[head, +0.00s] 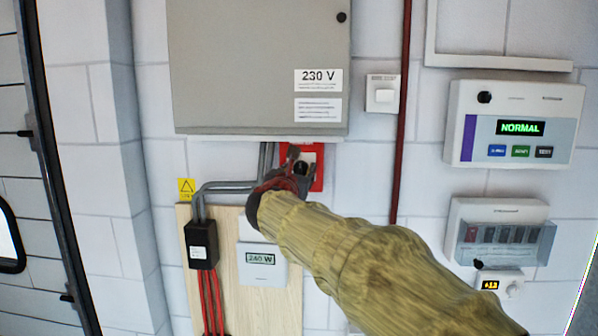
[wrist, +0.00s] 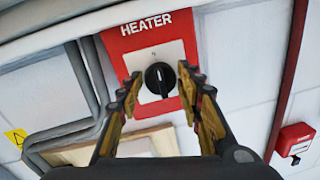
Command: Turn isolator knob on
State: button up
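The isolator knob (wrist: 160,79) is a round black rotary knob on a white plate, set in a red box labelled HEATER in the wrist view. Its pointer mark looks roughly upright, tilted slightly. My gripper (wrist: 162,95) is open, with one finger on each side of the knob in the picture. I cannot tell whether the fingers touch it. In the head view the red isolator box (head: 318,172) sits below the grey cabinet, and my gripper (head: 290,165) is in front of it, hiding much of it.
A grey 230 V cabinet (head: 250,60) hangs just above the isolator. Grey conduit (head: 225,186) runs close on its left. A 240 W meter (head: 262,262) is below. A red pipe (head: 401,120), a white switch (head: 381,94) and a NORMAL panel (head: 470,140) are to the right.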

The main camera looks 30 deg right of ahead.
jog(key=c, duration=0.6)
jog(key=shift+c, duration=0.6)
jog(key=shift+m+b, duration=0.4)
jog(key=m+b, duration=0.2)
jog(key=shift+f+m+b, duration=0.1)
jog(key=shift+m+b, duration=0.2)
jog(key=shift+b, duration=0.05)
jog(key=m+b, duration=0.3)
jog(key=m, duration=0.1)
jog(key=shift+s+d+y+b, duration=0.1)
jog(key=shift+y+b, duration=0.2)
jog(key=shift+b, duration=0.05)
jog(key=m+b, duration=0.4)
jog(key=m, duration=0.1)
jog(key=shift+d+y, duration=0.1)
jog(key=shift+y, duration=0.3)
jog(key=m+b, duration=0.3)
jog(key=m, duration=0.1)
jog(key=shift+m, duration=0.4)
jog(key=shift+b, duration=0.3)
